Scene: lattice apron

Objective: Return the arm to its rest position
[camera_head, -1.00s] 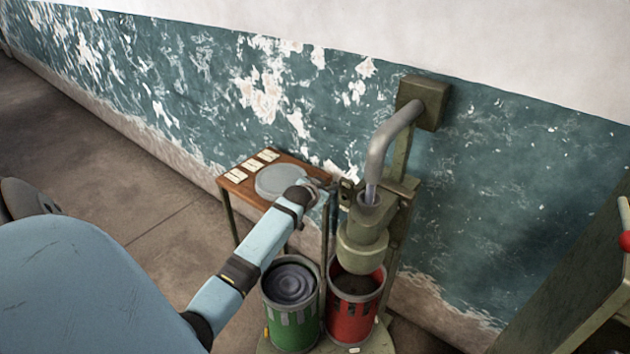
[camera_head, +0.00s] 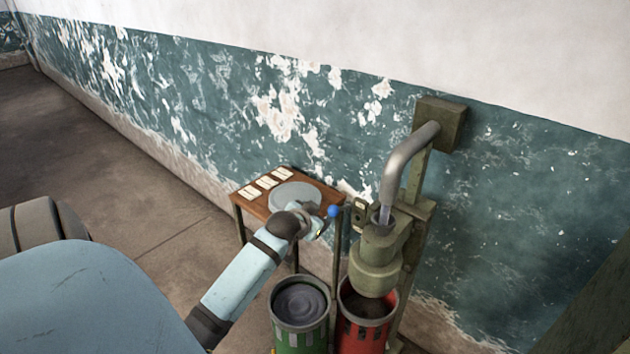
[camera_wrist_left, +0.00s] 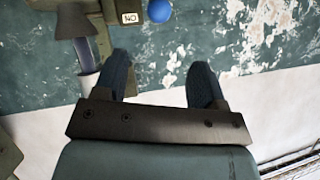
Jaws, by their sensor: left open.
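My left arm (camera_head: 240,278) is light blue and reaches in from the lower left of the head view. My left gripper (camera_head: 316,228) is just left of the blue ball knob (camera_head: 334,211), close to it in the picture. In the left wrist view, my left gripper (camera_wrist_left: 160,70) has its two dark fingers wide apart with nothing between them. The blue knob (camera_wrist_left: 159,11) lies beyond the fingers there, with a visible gap. My right gripper is not in view.
A pipe (camera_head: 402,165) runs into an olive machine (camera_head: 377,262) above a red bin (camera_head: 362,330). A green bin (camera_head: 300,325) stands beside it. A small wooden table (camera_head: 245,205) carries a grey disc (camera_head: 295,196) and several cards. Open floor (camera_head: 120,190) lies left.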

